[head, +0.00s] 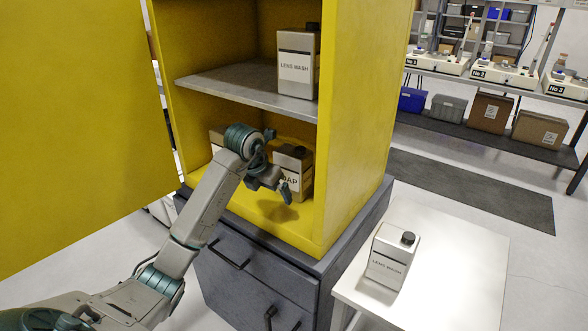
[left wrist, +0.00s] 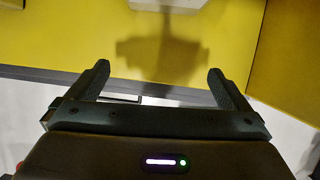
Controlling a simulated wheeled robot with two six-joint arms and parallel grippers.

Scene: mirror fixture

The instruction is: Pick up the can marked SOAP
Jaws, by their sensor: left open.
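The can marked SOAP (head: 300,160) stands on the yellow floor of the open cabinet's lower compartment. Only "AP" clearly shows on its label; my left arm hides the rest. My left gripper (head: 270,186) is open and empty in front of the can, low over the cabinet floor. In the left wrist view its two fingers (left wrist: 159,72) are spread with nothing between them. A pale edge of an object (left wrist: 164,14) shows at the top of that view, too cut off to identify. My right gripper is not in view.
Another can (head: 217,136) stands behind my arm, its label hidden. A LENS WASH can (head: 297,88) stands on the grey shelf (head: 215,84) above; another LENS WASH can (head: 386,268) is on the white table (head: 455,270). The yellow door (head: 75,120) hangs open at left.

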